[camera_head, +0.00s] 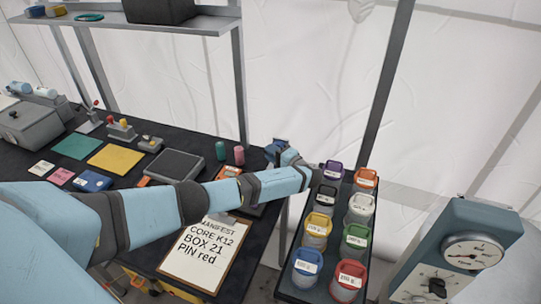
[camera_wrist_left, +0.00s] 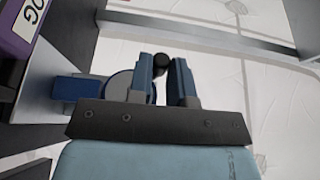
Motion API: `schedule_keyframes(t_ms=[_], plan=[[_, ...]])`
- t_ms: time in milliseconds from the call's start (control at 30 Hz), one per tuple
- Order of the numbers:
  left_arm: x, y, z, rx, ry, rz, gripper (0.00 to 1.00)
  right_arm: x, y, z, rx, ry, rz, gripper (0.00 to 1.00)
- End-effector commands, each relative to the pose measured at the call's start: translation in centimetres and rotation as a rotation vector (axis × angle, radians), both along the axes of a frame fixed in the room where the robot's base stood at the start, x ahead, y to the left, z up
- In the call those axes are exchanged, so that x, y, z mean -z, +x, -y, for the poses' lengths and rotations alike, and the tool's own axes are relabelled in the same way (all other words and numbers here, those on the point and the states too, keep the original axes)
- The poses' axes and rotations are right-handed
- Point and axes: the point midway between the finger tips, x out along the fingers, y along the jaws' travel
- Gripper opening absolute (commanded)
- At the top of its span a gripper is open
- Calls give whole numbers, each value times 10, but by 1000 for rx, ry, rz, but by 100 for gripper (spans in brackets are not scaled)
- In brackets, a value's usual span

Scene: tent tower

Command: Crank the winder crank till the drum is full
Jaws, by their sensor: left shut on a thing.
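My left arm reaches across the dark table in the head view, and my left gripper (camera_head: 279,148) is at the table's far right corner. In the left wrist view its two blue fingers stand on either side of a small black knob (camera_wrist_left: 160,63), shut on it; this looks like the winder crank's handle. Behind the fingers are a grey round disc (camera_wrist_left: 124,84) and a blue body (camera_wrist_left: 75,88), which look like parts of the winder. The gripper and wrist hide most of the winder. I cannot tell how full the drum is. My right gripper is not in view.
A dark rack (camera_head: 287,284) of several labelled, coloured-lid tubs stands right of the arm. A manifest clipboard (camera_head: 200,252) lies below the forearm. A gauge box (camera_head: 452,252) stands at the right. A shelf (camera_head: 180,22) hangs over the table.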

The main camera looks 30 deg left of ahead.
Motion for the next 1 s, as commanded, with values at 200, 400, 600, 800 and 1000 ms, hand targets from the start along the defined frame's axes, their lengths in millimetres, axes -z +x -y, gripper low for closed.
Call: schedule_keyframes(t_ms=[200, 400, 600, 800, 1000], plan=[[-1, 1, 1, 0, 48, -11, 0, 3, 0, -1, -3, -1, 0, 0], [-1, 1, 1, 0, 59, -13, 0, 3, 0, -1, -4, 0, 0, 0], [-2, 1, 1, 0, 58, -13, 0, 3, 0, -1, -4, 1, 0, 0], [-1, 1, 1, 0, 58, -13, 44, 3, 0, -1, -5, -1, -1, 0], [-1, 1, 1, 0, 57, -13, 44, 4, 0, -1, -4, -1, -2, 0]])
